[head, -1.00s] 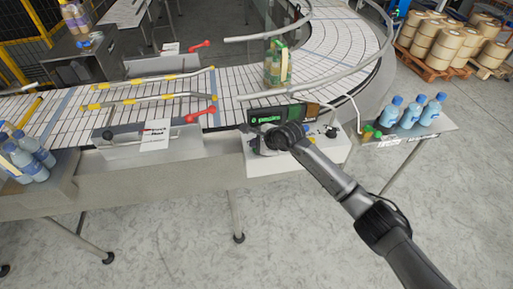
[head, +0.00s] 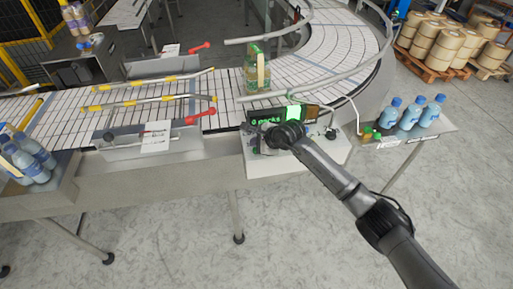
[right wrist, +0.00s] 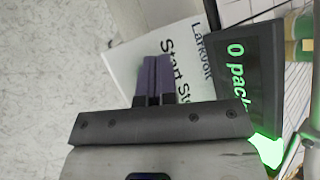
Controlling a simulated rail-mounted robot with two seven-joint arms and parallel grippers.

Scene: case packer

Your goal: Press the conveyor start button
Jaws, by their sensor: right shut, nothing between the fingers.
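The white control box (head: 322,152) stands at the front of the conveyor (head: 60,115). It also shows in the right wrist view (right wrist: 190,75), with "Start" lettering beside my fingers. A dark display (right wrist: 240,75) on it reads "0 packs" in green. A green lamp (head: 294,112) beside the display is lit. My right gripper (head: 262,143) is over the left part of the box, and in the right wrist view its fingertips (right wrist: 154,62) are together and empty, pointing at the panel. The start button is hidden behind the fingers; I cannot tell contact. My left gripper is not in view.
Blue bottles (head: 411,114) stand on a side shelf at right, and more bottles (head: 28,160) at far left. Red-handled levers (head: 200,115) and guide rails line the belt. The floor in front is clear.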

